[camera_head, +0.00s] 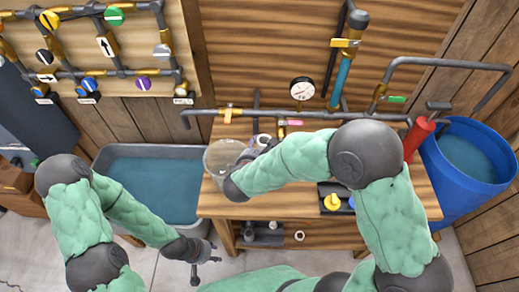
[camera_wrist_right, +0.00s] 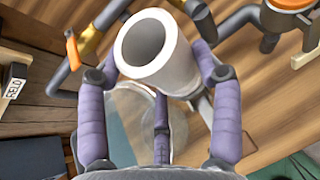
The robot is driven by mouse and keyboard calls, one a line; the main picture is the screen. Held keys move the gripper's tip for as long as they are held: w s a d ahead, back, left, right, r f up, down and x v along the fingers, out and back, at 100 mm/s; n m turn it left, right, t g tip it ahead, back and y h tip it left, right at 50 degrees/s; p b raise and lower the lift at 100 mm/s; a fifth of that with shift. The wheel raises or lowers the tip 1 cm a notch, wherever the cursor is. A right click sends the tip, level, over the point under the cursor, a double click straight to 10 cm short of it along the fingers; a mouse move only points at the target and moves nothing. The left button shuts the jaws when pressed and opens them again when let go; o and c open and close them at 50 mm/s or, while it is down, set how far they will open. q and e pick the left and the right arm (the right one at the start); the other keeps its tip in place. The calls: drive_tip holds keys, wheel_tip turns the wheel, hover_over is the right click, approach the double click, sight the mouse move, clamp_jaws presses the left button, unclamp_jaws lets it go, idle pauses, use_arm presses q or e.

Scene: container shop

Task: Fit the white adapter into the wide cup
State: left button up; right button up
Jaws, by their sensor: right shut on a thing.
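The white adapter (camera_wrist_right: 165,65) is a short white tube held between the purple fingers of my right gripper (camera_wrist_right: 158,75). Its round open end faces the right wrist camera. In the head view the adapter (camera_head: 264,138) shows only as a small white ring by my right gripper (camera_head: 252,150). The clear wide cup (camera_head: 220,153) stands on the wooden bench just left of that gripper. In the right wrist view the cup (camera_wrist_right: 128,104) is below the adapter, partly hidden by the fingers. My left gripper (camera_head: 204,266) hangs low before the bench, fingers spread and empty.
A grey tub of water (camera_head: 150,170) stands left of the bench (camera_head: 215,203). A blue barrel (camera_head: 455,195) and a red cylinder (camera_head: 418,138) are at the right. Pipes (camera_head: 250,112) with a gauge (camera_head: 302,89) run along the bench's back. A yellow-topped item (camera_head: 332,202) sits near the front.

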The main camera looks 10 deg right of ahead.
drive_tip(key=shift+s+f+b, duration=0.35)
drive_tip(key=shift+f+b, duration=0.35)
drive_tip(key=shift+f, duration=0.15)
drive_tip(key=o, duration=1.3)
drive_tip(key=shift+c, duration=0.2)
drive_tip(key=shift+f, duration=0.1)
drive_tip(key=r+v, duration=0.1)
drive_tip(key=v, duration=1.1)
drive_tip(key=shift+w, duration=0.25)
drive_tip(key=shift+d, duration=0.1)
